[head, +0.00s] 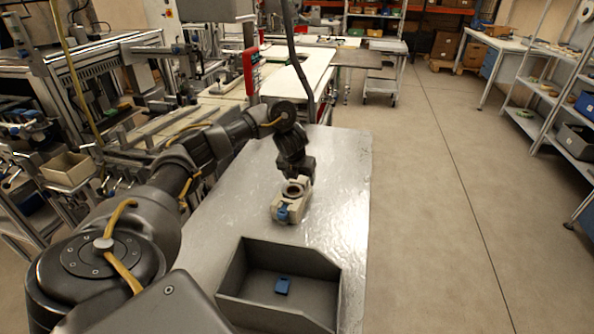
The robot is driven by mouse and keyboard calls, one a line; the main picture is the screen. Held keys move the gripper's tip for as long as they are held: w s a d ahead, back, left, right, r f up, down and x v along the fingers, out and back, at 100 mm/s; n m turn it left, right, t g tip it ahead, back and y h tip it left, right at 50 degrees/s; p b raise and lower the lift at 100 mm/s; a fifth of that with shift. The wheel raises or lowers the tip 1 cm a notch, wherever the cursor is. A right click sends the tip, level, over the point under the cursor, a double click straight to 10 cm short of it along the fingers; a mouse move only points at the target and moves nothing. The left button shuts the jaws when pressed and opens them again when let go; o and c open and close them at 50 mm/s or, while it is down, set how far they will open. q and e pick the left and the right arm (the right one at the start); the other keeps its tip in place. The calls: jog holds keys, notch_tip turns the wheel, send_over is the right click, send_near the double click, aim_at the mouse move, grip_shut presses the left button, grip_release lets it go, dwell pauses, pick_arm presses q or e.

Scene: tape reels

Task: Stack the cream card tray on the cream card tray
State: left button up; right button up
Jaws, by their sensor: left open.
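Cream card trays (277,213) show as one small cream shape on the metal table, just below my left gripper. I cannot tell whether it is one tray or two close together. A dark ring (292,190) sits at its top, and a small blue piece (283,212) is at its front. My left gripper (298,176) points down over the back of the cream shape and is open. Its fingertips are small and dark, so I cannot tell if they touch the cream shape. My right gripper is not in view.
The metal table (340,190) is clear right of the cream shape. A cream bin (68,170) is at the far left. Open floor lies right.

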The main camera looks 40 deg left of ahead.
pick_arm(q)
jog(key=p+v, duration=0.5)
jog(key=v, duration=0.7)
